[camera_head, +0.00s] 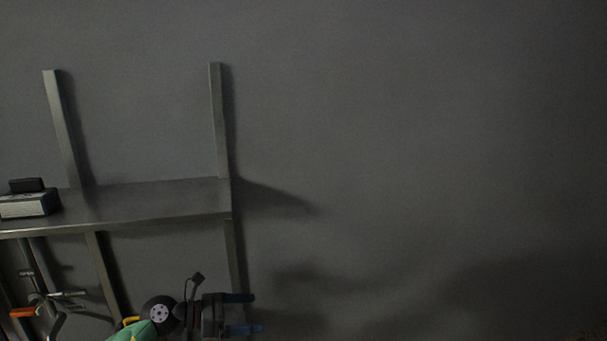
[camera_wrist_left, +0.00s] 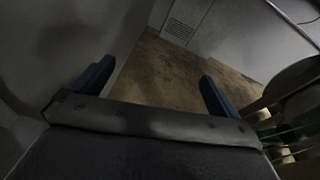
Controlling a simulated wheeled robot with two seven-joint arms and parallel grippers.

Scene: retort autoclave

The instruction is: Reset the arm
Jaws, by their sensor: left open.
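My left gripper (camera_head: 250,313) is low in the head view, in front of the right end of a metal shelf. Its two blue fingers point right and stand apart with nothing between them. In the left wrist view the fingers of the left gripper (camera_wrist_left: 156,80) are spread wide, with bare brown floor and grey wall beyond. My left arm, with green and yellow parts, comes in at the bottom. My right gripper does not show in either view.
The metal shelf (camera_head: 150,203) stands against the grey wall (camera_head: 420,130) at left. A small box-like device (camera_head: 30,204) sits on it. Tools with orange handles (camera_head: 22,312) are below it. A vent panel (camera_wrist_left: 186,22) and brown floor (camera_wrist_left: 165,75) show in the wrist view. The right side looks clear.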

